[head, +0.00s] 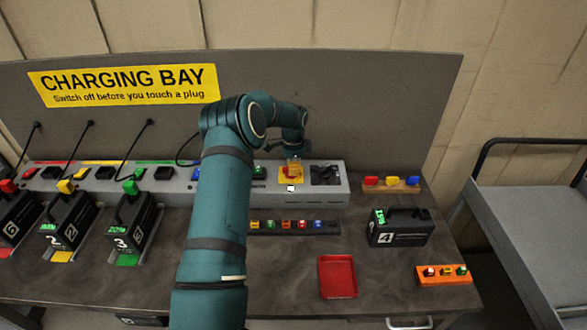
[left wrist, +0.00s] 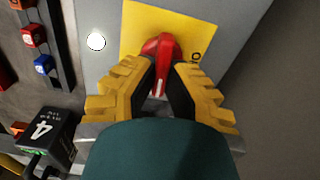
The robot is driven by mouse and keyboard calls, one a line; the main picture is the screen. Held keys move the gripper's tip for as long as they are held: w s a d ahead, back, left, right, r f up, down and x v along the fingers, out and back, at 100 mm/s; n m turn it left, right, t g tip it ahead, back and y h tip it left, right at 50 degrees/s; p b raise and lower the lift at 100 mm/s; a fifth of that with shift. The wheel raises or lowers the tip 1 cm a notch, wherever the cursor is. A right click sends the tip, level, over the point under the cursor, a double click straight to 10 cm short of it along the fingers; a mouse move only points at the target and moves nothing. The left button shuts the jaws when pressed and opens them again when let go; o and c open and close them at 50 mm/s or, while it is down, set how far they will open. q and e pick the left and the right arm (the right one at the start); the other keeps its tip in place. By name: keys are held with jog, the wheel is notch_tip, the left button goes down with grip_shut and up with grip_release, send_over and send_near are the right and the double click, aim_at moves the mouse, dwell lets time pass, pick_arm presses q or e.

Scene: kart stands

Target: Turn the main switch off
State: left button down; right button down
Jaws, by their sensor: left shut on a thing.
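The main switch is a red handle (left wrist: 162,45) on a yellow plate (left wrist: 135,22) in the left wrist view. In the head view the yellow plate (head: 284,180) sits on the grey charging strip, mostly behind my gripper. My left gripper (head: 293,164) is over the switch; in the left wrist view its yellow-padded fingers (left wrist: 163,80) are shut on the red handle from both sides. A dark marking shows on the plate right of the handle, partly covered. A round white lamp (left wrist: 96,41) beside the plate looks bright; it also shows in the head view (head: 291,188). My right gripper is out of view.
Batteries 2 (head: 68,226) and 3 (head: 133,220) stand at the left with cables. Battery 4 (head: 400,227) stands at the right. A red tray (head: 338,277), an orange block with plugs (head: 444,275) and a grey cart (head: 530,225) are also around.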

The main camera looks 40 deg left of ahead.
pick_arm(q)
jog(key=n+b, duration=0.1)
jog(key=n, duration=0.2)
jog(key=shift+a+f, duration=0.1)
jog(key=shift+f, duration=0.05)
jog(key=n+b, duration=0.1)
jog(key=n, duration=0.3)
jog(key=shift+w+a+n, duration=0.1)
jog(key=shift+a+n, duration=0.05)
jog(key=shift+n, duration=0.25)
jog(key=n, duration=0.4)
jog(key=shift+a+n, duration=0.1)
jog(key=shift+n, duration=0.2)
jog(key=shift+a+n, duration=0.2)
jog(key=shift+n, duration=2.1)
jog(key=c, duration=1)
grip_release()
jog(key=shift+r, duration=0.2)
